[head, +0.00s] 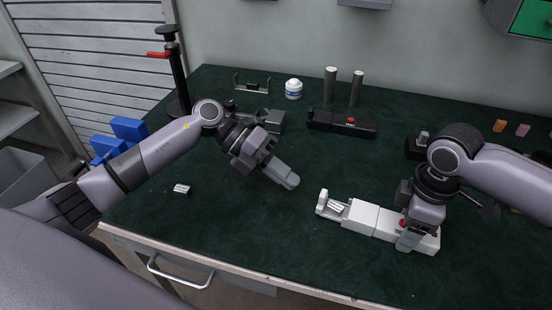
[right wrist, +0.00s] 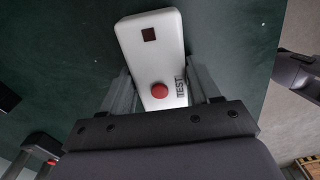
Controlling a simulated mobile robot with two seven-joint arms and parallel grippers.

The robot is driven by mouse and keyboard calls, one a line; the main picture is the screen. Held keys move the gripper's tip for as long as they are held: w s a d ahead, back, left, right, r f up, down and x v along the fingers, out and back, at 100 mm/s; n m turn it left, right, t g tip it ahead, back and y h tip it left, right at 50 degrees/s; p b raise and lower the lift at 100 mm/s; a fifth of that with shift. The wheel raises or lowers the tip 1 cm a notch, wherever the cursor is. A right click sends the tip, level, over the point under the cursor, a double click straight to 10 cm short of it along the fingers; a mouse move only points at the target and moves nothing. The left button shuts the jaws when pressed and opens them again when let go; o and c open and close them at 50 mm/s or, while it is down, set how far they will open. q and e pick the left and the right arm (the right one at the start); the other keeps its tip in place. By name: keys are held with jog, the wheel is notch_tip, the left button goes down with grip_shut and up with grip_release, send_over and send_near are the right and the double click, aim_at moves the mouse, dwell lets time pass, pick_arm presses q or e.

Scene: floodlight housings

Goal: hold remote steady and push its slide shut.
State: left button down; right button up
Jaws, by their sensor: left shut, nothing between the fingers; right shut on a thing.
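The white remote (head: 385,226) lies on the green mat at the right front in the head view. Its left end has an open bay with metallic cells (head: 335,207) showing, and the white slide (head: 361,216) sits just right of this bay. My right gripper (head: 408,241) is shut on the remote's right part, beside its red button. In the right wrist view the remote (right wrist: 150,50) lies between the fingers, with a dark square, a red button and the word TEST. My left gripper (head: 291,182) is shut and empty, above the mat to the left of the remote, apart from it.
A black unit with a red button (head: 342,124) lies behind. Two grey cylinders (head: 330,84), a white jar (head: 293,89) and a metal bracket (head: 252,84) stand at the back. A small pale part (head: 181,189) lies at left. The mat between is mostly clear.

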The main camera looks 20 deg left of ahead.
pick_arm(q)
send_near(354, 209)
jog(key=shift+w+a+f, duration=0.1)
jog(key=shift+a+f, duration=0.25)
jog(key=shift+f, duration=0.3)
jog(key=shift+a+f, duration=0.35)
jog(key=shift+f, duration=0.25)
jog(key=shift+d, duration=0.1)
jog(key=d, duration=0.5)
jog(key=shift+d, duration=0.3)
pick_arm(e)
jog(key=shift+a, duration=0.1)
jog(key=shift+s, duration=0.1)
pick_arm(q)
jog(key=a, duration=0.5)
jog(key=shift+a+r, duration=0.1)
jog(key=shift+r, duration=0.05)
jog(key=v, duration=0.9)
jog(key=shift+r, duration=0.15)
